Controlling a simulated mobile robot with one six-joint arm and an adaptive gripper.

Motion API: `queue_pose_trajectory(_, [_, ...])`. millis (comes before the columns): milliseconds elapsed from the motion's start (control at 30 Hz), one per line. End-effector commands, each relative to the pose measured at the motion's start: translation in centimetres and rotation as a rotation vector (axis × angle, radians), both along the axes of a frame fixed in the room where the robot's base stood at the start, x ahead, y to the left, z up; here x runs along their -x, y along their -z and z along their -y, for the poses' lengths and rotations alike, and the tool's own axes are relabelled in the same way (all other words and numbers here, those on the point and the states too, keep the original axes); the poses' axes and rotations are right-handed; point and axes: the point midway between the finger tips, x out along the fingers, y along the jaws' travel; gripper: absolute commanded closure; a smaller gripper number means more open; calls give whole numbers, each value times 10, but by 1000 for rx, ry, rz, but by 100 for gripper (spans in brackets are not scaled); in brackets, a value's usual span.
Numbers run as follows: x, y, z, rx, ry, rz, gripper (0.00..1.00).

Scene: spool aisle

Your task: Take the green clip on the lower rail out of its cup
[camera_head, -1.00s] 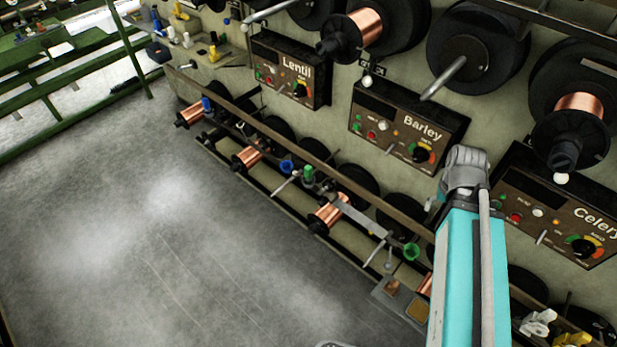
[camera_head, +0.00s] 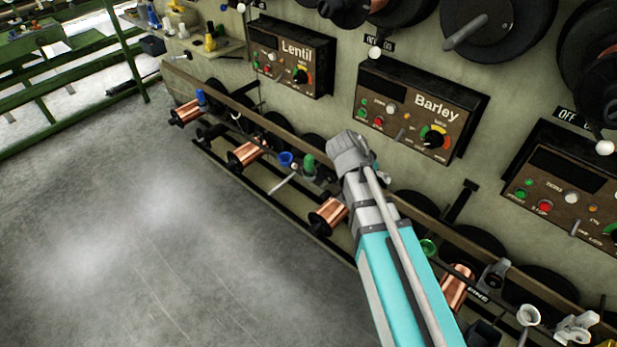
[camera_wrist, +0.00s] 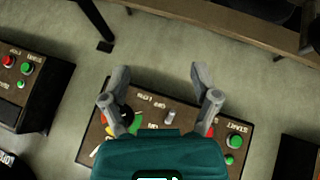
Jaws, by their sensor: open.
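A green clip-like piece (camera_head: 309,163) stands at the lower rail (camera_head: 262,122) in the head view, beside a blue cup (camera_head: 285,160). It is small, and I cannot make out how it sits in a cup. A green ring-shaped cup (camera_head: 429,247) sits further right along the rail. The end of my arm is in front of the rail, just right of the green piece, and hides part of the rail. In the wrist view my gripper (camera_wrist: 160,80) is open and empty, its fingers spread over a control panel (camera_wrist: 160,125). No green clip is recognisable there.
Copper spools (camera_head: 245,154) line the rail's near side. The Lentil panel (camera_head: 290,60) and Barley panel (camera_head: 420,110) stick out from the wall above it. White fittings (camera_head: 528,315) stand at the lower right. Open floor (camera_head: 150,230) lies to the left.

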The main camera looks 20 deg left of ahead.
Motion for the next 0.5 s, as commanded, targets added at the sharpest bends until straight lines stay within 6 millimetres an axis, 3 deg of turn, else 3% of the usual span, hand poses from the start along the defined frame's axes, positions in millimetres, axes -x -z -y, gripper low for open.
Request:
queue_pose_trajectory(33, [-3, 13, -19, 9, -5, 38, 21])
queue_pose_trajectory(267, [-5, 29, -93, 25, -7, 236, 21])
queue_pose_trajectory(500, [7, 43, -176, -5, -29, 452, 21])
